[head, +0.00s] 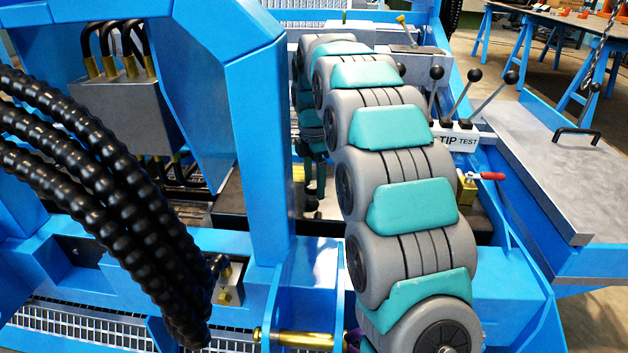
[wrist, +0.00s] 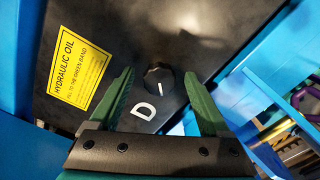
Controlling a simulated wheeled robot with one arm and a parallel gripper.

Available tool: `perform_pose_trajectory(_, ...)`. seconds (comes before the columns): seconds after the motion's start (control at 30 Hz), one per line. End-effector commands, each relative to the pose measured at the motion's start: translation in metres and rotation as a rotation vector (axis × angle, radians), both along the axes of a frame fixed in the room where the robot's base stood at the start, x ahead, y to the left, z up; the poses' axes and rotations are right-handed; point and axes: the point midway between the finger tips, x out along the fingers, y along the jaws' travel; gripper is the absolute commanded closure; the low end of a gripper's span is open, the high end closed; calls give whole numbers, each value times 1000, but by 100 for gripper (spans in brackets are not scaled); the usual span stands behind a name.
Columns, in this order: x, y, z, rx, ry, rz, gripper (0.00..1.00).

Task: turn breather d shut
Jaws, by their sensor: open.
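Breather D is a small round black knob (wrist: 159,77) with a short white line on it, on a dark panel (wrist: 205,35). A white letter D (wrist: 146,112) is printed beside it. My gripper (wrist: 158,74) is open in the wrist view, its two green fingers apart on either side of the knob with gaps showing. I cannot tell whether the fingertips reach down to the knob's height.
A yellow hydraulic oil label (wrist: 79,68) lies left of the knob. Blue frame members (head: 262,130) stand close to my arm. Thick black hoses (head: 110,190) hang at left. Ball-topped levers (head: 460,95) and a red-handled valve (head: 490,176) are on the right.

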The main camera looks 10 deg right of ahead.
Motion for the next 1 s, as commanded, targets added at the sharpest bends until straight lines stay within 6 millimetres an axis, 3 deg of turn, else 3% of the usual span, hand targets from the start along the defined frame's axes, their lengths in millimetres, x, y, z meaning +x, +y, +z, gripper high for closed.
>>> perform_pose_trajectory(0.17,0,0,0,0,-1,0,20)
perform_pose_trajectory(0.87,0,0,1,0,0,0,99)
perform_pose_trajectory(1.0,0,0,1,0,0,-1,100)
